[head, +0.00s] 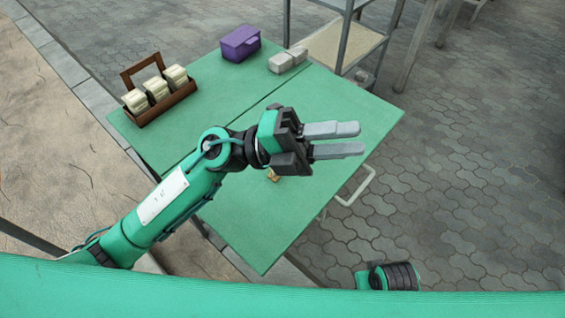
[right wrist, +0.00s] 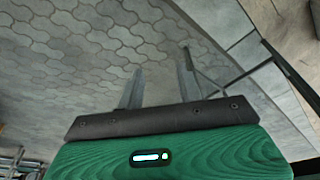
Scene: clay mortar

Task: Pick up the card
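I cannot make out a card for certain in either view. A small tan-yellow piece (head: 273,175) lies on the green table (head: 255,225), partly hidden by my left gripper; it is too small to identify. My left gripper (head: 350,140) is above the table's right part, its grey fingers pointing right with a gap between them and nothing held. My right gripper (right wrist: 158,88) shows in the right wrist view with its two fingers apart and empty, over paving.
A brown holder (head: 178,97) with cream stacks (head: 157,89) stands at the table's far left. A purple box (head: 240,43) and grey blocks (head: 281,62) sit at the back. A shelf rack (head: 345,42) stands behind. The table's near part is clear.

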